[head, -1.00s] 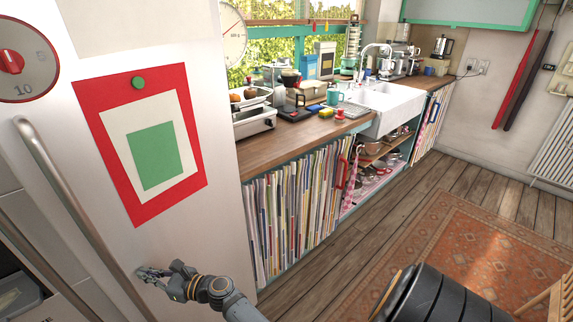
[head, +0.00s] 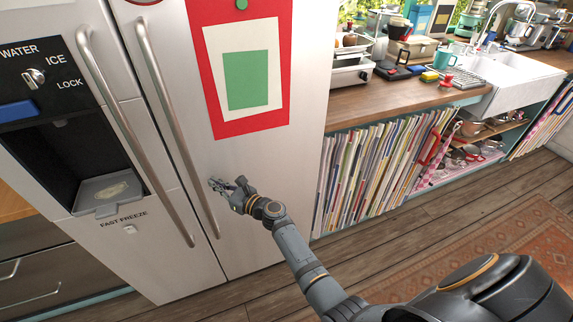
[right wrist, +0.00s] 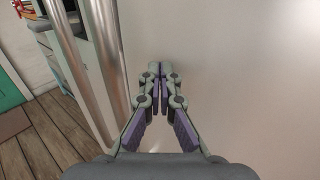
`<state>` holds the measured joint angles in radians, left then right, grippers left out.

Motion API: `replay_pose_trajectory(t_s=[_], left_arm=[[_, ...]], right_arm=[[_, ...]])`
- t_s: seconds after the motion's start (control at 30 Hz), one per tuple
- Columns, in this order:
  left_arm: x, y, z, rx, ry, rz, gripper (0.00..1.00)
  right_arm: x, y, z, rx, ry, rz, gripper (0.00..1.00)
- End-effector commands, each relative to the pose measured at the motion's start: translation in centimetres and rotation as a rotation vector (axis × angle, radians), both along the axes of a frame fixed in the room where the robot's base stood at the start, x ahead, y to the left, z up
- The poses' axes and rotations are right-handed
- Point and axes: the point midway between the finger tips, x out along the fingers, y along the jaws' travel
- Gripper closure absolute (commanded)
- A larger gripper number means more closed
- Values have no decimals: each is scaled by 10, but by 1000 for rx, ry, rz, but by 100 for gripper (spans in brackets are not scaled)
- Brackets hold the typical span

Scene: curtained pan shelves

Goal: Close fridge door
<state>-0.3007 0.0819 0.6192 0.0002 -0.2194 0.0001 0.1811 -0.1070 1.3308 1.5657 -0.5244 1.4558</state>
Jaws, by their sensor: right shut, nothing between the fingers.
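The white fridge has a right door (head: 260,185) with a red-framed picture and a long metal handle (head: 177,125). Its left door (head: 125,240) has its own handle (head: 135,140) and a water and ice dispenser. In the head view the doors stand side by side with a narrow seam; I cannot tell whether the right one is fully shut. My right gripper (head: 219,186) is shut and empty, at the right door's face just right of its handle. In the right wrist view its fingertips (right wrist: 156,70) are together against or close to the pale door surface. My left gripper is not in view.
A wooden counter (head: 350,103) with a scale, cups and a white sink (head: 510,80) runs right of the fridge. The wooden floor (head: 400,235) and a rug (head: 420,285) lie in front.

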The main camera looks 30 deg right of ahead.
Motion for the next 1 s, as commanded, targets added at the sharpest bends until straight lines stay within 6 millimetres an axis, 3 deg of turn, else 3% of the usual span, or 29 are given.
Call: replay_pose_trajectory(t_s=[0.17,0.4,0.6,1.0], left_arm=[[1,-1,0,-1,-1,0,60],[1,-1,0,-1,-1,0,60],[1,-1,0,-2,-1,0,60],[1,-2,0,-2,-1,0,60]], right_arm=[[-19,-12,-2,-2,1,-1,100],[-69,-43,-2,-4,2,-1,100],[-96,-59,-1,-2,2,0,100],[-102,-62,-1,-1,1,0,100]])
